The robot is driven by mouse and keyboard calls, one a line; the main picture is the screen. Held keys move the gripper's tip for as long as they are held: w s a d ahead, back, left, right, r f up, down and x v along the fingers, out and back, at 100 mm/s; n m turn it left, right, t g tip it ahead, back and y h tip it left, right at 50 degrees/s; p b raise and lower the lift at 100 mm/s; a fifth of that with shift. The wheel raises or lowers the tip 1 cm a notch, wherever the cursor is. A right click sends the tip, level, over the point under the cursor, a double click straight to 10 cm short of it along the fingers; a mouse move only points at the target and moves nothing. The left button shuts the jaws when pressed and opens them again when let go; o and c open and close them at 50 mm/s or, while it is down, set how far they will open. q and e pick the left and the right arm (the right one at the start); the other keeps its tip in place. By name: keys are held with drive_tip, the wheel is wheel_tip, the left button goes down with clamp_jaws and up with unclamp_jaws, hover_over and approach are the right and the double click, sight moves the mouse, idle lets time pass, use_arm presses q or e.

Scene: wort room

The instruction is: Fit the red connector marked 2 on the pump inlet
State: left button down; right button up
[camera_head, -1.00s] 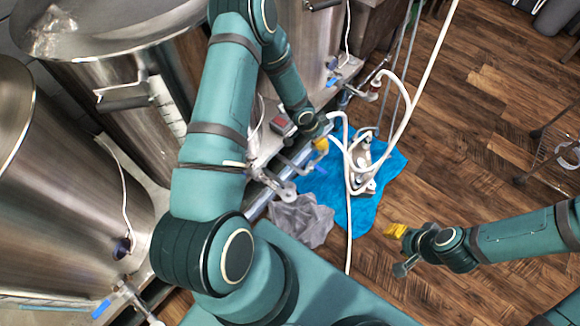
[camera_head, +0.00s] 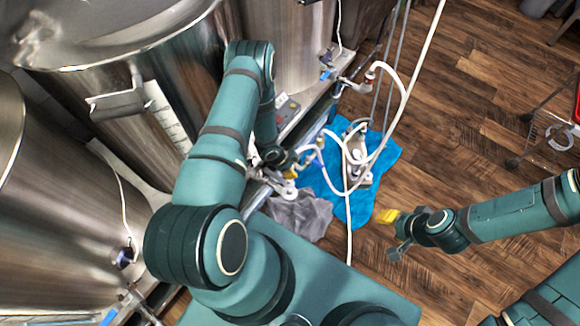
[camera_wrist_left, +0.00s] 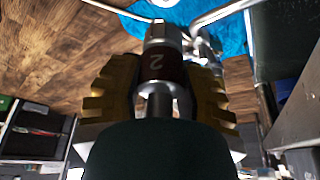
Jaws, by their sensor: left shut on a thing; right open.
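My left gripper (camera_head: 290,171) is shut on a dark red connector marked 2, seen close up in the left wrist view (camera_wrist_left: 160,66) between the yellow jaws (camera_wrist_left: 160,88). Its metal end points away from the gripper. In the head view the connector is too small to make out clearly, and a white hose (camera_head: 332,187) loops beside the gripper. The pump (camera_head: 358,165) sits on the blue cloth (camera_head: 385,160), right of and apart from the left gripper. Its inlet is not clear. My right gripper (camera_head: 386,217) is open and empty, near the cloth's lower right edge.
Steel kettles (camera_head: 110,100) stand along the left. A grey cloth (camera_head: 300,213) lies below the left gripper. A wire rack (camera_head: 560,138) stands at right. The wooden floor (camera_head: 460,120) between is clear.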

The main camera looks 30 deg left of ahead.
sight(290, 182)
use_arm(q)
wheel_tip(290, 182, down, 4)
drive_tip(key=shift+b, duration=1.15)
drive_tip(key=shift+f, duration=0.9)
use_arm(e)
drive_tip(key=shift+w+f, duration=0.25)
drive_tip(key=shift+f, duration=1)
use_arm(q)
drive_tip(key=shift+s+f, duration=0.1)
drive_tip(key=shift+f, duration=1.25)
use_arm(e)
drive_tip(key=shift+d, duration=0.15)
use_arm(q)
drive_tip(key=c, duration=0.6)
unclamp_jaws()
drive_tip(key=shift+a, duration=0.1)
